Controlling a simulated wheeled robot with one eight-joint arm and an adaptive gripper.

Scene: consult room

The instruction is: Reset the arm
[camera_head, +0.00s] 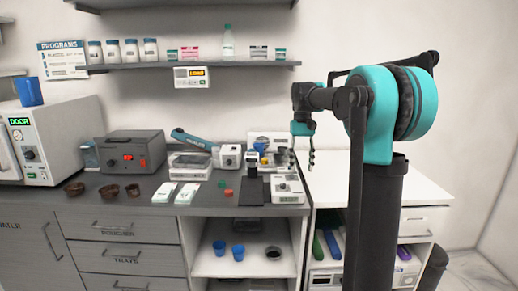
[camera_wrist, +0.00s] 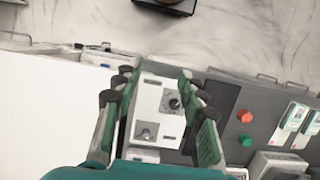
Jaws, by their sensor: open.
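My gripper (camera_head: 303,158) hangs from my teal and black arm, above the right end of the dark counter, fingers pointing down. In the wrist view my gripper (camera_wrist: 158,105) is open, with its two green and black fingers apart and nothing between them. A white device with a black knob (camera_wrist: 158,108) lies below and beyond the fingers. The same white device (camera_head: 287,189) sits at the counter's right end in the head view.
A wall shelf (camera_head: 190,66) with bottles runs above. The lower white surface (camera_head: 370,185) right of the counter looks mostly clear.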

